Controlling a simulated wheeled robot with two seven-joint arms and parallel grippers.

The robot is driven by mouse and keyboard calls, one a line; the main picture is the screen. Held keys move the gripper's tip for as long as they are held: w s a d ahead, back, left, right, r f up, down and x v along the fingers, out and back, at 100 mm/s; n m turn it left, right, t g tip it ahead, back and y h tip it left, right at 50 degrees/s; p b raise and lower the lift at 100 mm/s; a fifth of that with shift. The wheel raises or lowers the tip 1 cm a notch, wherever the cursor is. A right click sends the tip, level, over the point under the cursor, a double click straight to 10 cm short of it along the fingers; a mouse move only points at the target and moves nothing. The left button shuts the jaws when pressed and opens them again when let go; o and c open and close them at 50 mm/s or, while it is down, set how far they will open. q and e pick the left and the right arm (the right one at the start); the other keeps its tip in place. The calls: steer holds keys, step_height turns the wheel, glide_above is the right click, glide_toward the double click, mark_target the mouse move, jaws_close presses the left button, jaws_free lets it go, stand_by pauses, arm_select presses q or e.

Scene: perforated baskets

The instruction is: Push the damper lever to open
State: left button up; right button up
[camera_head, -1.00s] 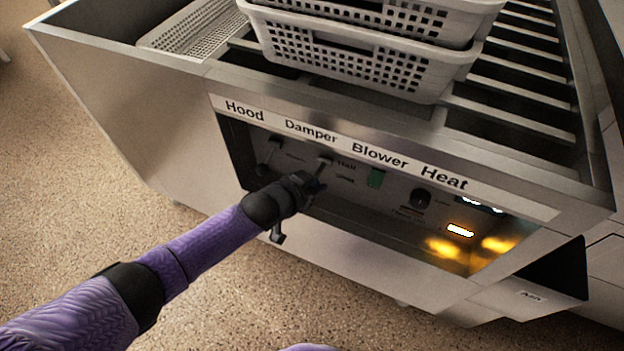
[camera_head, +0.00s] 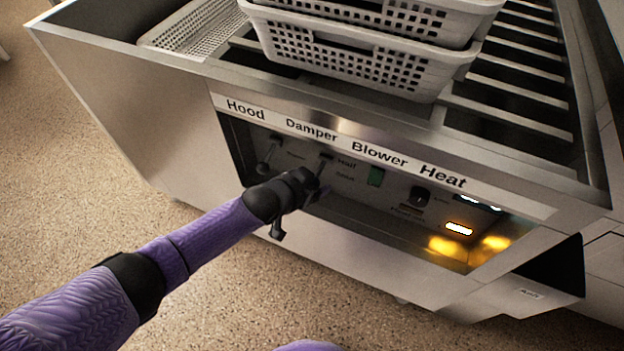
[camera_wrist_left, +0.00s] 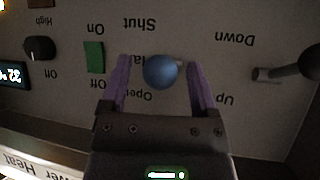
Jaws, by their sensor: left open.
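The damper lever shows in the head view (camera_head: 325,162) on the recessed panel under the "Damper" label. In the left wrist view its round bluish knob (camera_wrist_left: 160,71) is between my left gripper's two purple fingers, beside the "Half" marking. "Shut" and "Open" are printed on either side of it, upside down in this view. My left gripper (camera_head: 318,186) is open at the panel, its fingers apart on both sides of the knob. I cannot tell whether either finger touches it. My right gripper is not in view.
The hood lever (camera_head: 268,153) is left of the damper lever. A green blower switch (camera_head: 376,177) and a dark heat knob (camera_head: 420,195) are to the right. The panel is recessed under a metal ledge. Stacked perforated baskets (camera_head: 350,65) stand above.

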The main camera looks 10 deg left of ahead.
arm_select(q)
steer(key=shift+s+a+r+p, duration=0.1)
steer(key=shift+s+r+p, duration=0.05)
steer(key=shift+r+p, duration=0.15)
steer(key=p+v, duration=0.6)
steer(key=v, duration=0.3)
steer(key=shift+s+a+p, duration=0.15)
steer(key=shift+s+p, duration=0.05)
steer(key=shift+p, duration=0.1)
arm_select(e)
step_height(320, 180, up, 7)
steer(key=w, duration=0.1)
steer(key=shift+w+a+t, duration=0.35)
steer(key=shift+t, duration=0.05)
arm_select(q)
steer(key=shift+f, duration=0.1)
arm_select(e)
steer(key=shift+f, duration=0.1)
